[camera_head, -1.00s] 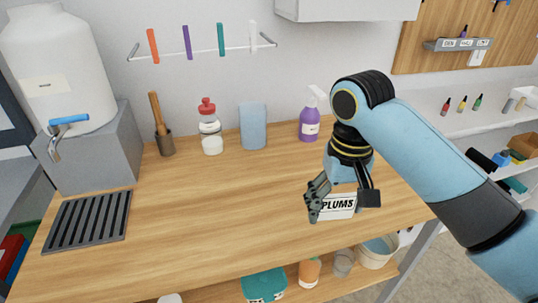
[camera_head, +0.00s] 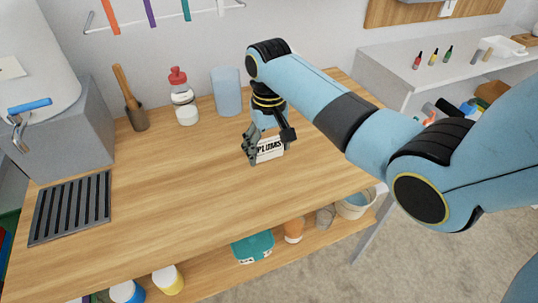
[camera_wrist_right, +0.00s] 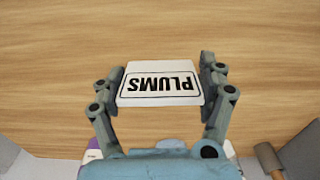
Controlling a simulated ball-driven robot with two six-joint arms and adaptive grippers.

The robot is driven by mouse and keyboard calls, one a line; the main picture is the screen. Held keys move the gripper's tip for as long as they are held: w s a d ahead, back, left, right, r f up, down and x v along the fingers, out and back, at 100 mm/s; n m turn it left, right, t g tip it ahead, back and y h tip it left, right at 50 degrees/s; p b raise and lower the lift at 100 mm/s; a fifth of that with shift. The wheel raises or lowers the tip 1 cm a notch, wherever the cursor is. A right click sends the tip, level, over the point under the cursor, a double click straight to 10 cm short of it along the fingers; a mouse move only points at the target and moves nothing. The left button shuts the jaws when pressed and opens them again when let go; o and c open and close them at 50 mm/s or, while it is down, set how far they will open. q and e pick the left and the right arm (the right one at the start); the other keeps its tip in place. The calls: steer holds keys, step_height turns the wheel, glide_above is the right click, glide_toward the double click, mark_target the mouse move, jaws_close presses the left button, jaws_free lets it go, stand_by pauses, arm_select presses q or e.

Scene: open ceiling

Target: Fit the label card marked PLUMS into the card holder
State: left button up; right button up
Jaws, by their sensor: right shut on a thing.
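The white PLUMS card (camera_head: 270,150) has black lettering and a black border. My right gripper (camera_head: 268,147) is shut on it, one finger at each short end, above the wooden bench. In the right wrist view the card (camera_wrist_right: 160,88) appears upside down between the fingers of the right gripper (camera_wrist_right: 160,82), with bare wood behind it. A grey rail on the wooden wall board (camera_head: 425,9) is cut by the top edge of the head view; I cannot tell its cards or slots there. My left gripper is out of view.
A side counter (camera_head: 400,68) holds small bottles.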

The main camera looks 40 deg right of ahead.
mark_target(269, 157)
step_height(269, 157, down, 3)
steer(key=shift+r, duration=0.2)
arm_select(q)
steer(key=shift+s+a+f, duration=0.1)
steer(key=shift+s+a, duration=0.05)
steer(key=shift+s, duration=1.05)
arm_select(e)
steer(key=shift+f, duration=0.2)
steer(key=o, duration=0.6)
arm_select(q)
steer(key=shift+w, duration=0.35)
arm_select(e)
steer(key=o, duration=0.5)
